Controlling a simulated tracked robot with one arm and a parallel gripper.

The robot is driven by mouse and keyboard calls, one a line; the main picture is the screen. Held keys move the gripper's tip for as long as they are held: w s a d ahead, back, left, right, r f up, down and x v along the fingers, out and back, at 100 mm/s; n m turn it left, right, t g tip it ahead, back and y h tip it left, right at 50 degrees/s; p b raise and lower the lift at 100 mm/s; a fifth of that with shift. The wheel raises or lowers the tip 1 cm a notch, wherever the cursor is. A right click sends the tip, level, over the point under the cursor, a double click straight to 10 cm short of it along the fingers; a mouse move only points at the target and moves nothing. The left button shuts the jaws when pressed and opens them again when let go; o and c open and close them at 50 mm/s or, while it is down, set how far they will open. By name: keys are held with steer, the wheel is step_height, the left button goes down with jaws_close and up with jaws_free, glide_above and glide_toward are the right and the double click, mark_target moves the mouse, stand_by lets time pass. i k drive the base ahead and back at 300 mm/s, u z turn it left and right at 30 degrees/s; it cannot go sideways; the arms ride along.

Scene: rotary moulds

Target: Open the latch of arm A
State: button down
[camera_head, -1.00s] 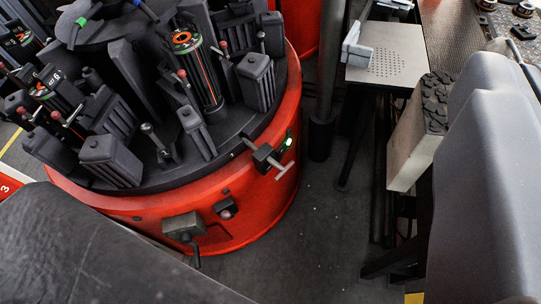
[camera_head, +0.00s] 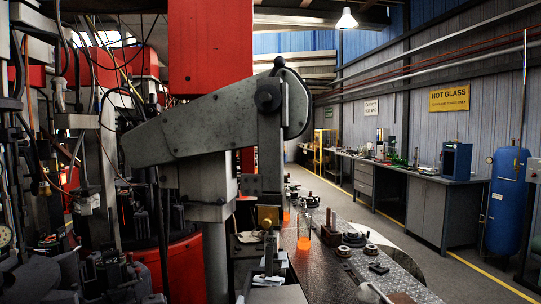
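A large grey machine arm (camera_head: 205,122) with a round dark pivot at its right end crosses the middle of the view. A vertical link hangs from its right end down to a small brass-coloured block (camera_head: 268,215). I see no letter A on it, and I cannot make out a latch. The moulds show only as a dark, crowded cluster beside the red drum (camera_head: 187,265) at the lower left. My gripper is not in view.
Red columns and hanging cables crowd the left. A workbench (camera_head: 425,200) and a blue tank (camera_head: 507,200) line the right wall, with open floor before them.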

mark_target(268, 214)
steer(key=z, duration=0.15)
steer(key=k, duration=0.35)
steer(key=u, duration=0.65)
steer(key=i, duration=1.5)
steer(key=z, duration=0.2)
